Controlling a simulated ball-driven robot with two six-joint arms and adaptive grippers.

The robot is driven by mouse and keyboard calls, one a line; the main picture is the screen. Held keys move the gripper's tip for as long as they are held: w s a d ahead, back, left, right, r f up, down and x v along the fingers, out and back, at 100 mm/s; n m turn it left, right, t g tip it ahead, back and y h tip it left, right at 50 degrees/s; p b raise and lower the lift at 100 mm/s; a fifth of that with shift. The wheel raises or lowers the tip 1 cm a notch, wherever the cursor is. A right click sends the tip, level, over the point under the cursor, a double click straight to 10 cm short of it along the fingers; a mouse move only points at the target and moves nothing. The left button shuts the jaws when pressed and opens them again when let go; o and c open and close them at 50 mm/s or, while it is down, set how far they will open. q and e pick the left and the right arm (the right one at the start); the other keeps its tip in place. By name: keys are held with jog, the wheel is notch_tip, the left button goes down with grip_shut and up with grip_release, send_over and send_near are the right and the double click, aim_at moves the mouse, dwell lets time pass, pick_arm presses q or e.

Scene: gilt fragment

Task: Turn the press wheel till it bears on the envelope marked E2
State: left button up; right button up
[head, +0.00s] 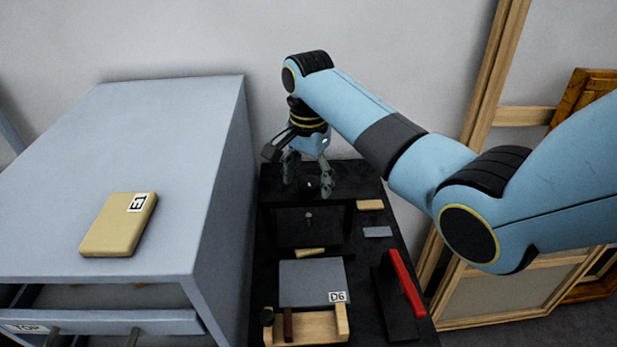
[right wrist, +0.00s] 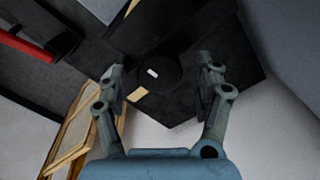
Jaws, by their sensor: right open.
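My right gripper (head: 309,186) is open above the black press (head: 296,231) at the far end of the dark bench. In the right wrist view its two fingers (right wrist: 159,68) stand apart on either side of the press wheel (right wrist: 165,84), a dark disc with a small white mark. I cannot tell whether the fingers touch the wheel. In the head view the wheel is mostly lost behind the gripper. No label E2 shows; what lies under the press is too dark to tell. A tan envelope (head: 116,228) marked E1 lies on the grey cabinet. My left gripper is not in view.
The grey cabinet (head: 170,140) stands left, its drawer marked TOP partly open. On the bench (head: 365,262) are a grey piece marked D6 (head: 308,280) at a wooden holder (head: 305,328), a red-handled tool (head: 406,284) and small blocks. Wooden frames (head: 490,110) lean at right.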

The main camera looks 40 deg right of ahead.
aim_at(309, 182)
notch_tip(309, 182, up, 8)
jog(key=shift+f, duration=0.25)
jog(key=shift+s+f, duration=0.1)
dwell(0.5)
